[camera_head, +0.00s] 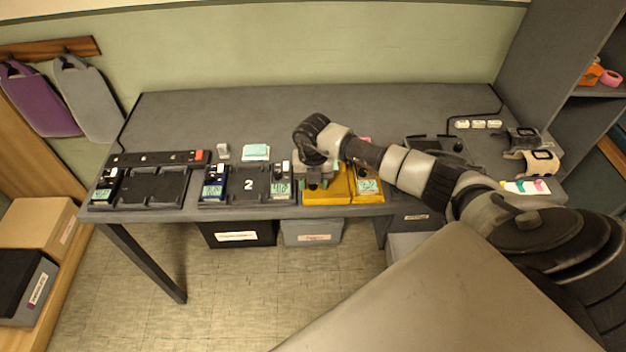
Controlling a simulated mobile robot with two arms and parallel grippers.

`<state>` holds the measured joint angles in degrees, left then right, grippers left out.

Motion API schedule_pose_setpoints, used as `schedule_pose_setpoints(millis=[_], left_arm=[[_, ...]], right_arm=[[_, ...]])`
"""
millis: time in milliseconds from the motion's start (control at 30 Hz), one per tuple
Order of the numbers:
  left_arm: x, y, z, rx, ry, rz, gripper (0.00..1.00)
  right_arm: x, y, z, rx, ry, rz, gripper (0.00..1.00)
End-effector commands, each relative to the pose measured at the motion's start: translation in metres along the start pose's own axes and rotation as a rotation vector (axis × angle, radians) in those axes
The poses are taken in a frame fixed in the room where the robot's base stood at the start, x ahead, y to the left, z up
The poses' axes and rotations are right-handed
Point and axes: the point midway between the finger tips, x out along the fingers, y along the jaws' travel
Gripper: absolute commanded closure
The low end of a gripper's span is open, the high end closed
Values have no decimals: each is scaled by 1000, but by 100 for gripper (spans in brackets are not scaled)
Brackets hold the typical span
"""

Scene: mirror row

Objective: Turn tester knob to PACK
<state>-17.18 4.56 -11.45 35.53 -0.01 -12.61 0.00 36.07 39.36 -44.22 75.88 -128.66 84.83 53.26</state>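A yellow unit (341,191) with a small lit display (367,187) stands near the front edge of the desk, right of the middle. It may be the tester, but its lettering is too small to read. My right gripper (318,182) points down over the left part of this unit. Its fingertips are close to the unit's top; I cannot tell whether they touch it or whether they are open or shut. No knob can be made out there, and the gripper and wrist cover part of the unit. My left gripper is not in view.
Black docks, one marked 2 (248,184), stand left of the yellow unit with small display devices (213,189). A black power strip (155,158) lies behind the left dock. The back of the desk (220,110) is clear.

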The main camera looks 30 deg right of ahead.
Motion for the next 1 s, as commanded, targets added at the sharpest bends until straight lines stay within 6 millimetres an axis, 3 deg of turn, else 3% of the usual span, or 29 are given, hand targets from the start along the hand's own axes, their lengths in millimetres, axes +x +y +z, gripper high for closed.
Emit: schedule_pose_setpoints(millis=[367,467,800,1000], left_arm=[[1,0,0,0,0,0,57],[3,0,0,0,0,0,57],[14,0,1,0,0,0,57],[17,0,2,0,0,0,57]], right_arm=[[-4,0,0,-1,-1,1,48],[-16,0,1,-1,-3,2,48],[-82,0,1,-1,-4,2,48],[-104,0,0,-1,-1,1,48]])
